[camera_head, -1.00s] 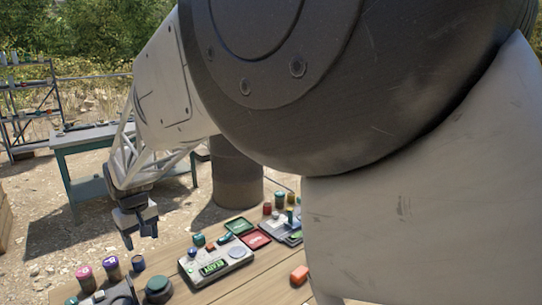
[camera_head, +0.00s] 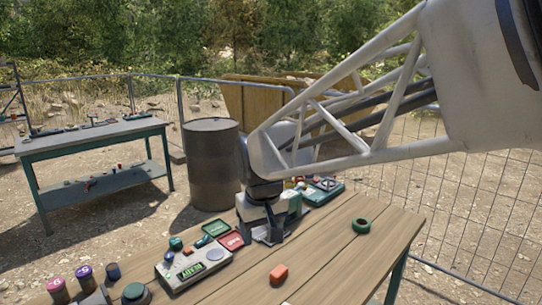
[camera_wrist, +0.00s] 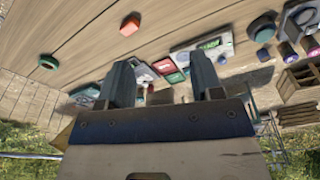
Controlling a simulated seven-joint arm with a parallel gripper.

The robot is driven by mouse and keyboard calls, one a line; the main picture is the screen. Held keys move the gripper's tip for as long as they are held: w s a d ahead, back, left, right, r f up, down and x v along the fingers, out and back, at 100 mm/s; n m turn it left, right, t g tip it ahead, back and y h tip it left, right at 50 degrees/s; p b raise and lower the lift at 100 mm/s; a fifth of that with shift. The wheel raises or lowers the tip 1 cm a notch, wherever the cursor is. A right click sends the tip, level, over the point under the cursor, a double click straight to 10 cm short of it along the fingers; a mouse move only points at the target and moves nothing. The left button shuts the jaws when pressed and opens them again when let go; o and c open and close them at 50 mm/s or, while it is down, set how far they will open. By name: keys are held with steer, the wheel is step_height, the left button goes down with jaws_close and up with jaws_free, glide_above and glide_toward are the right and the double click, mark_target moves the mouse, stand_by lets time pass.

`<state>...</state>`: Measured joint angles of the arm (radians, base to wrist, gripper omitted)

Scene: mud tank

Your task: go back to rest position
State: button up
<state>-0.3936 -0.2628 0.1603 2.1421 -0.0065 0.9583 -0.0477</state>
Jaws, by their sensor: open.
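My gripper (camera_head: 272,229) is above the far edge of the wooden table (camera_head: 330,262) in the head view. In the wrist view my gripper (camera_wrist: 163,82) has its two fingers apart, with nothing held between them. Beyond the fingers the wrist view shows the table top with its devices. My arm reaches in from the upper right of the head view.
A grey device with a green screen (camera_head: 193,268), an orange block (camera_head: 278,274) and a green ring (camera_head: 361,226) are on the table. Red and green panels (camera_head: 231,240) lie near the gripper. A barrel (camera_head: 211,165) and green workbench (camera_head: 95,140) stand behind. A mesh fence (camera_head: 480,200) is right.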

steer(key=s+d+f+m, duration=0.2)
steer(key=s+d, duration=0.7)
steer(key=d, duration=0.1)
steer(key=s+d+f+m+t, duration=0.1)
steer(key=s+d+f+m, duration=0.1)
steer(key=s+d, duration=0.8)
steer(key=shift+s+d+m+h, duration=0.25)
steer(key=shift+d+m+h, duration=0.1)
steer(key=shift+m, duration=0.25)
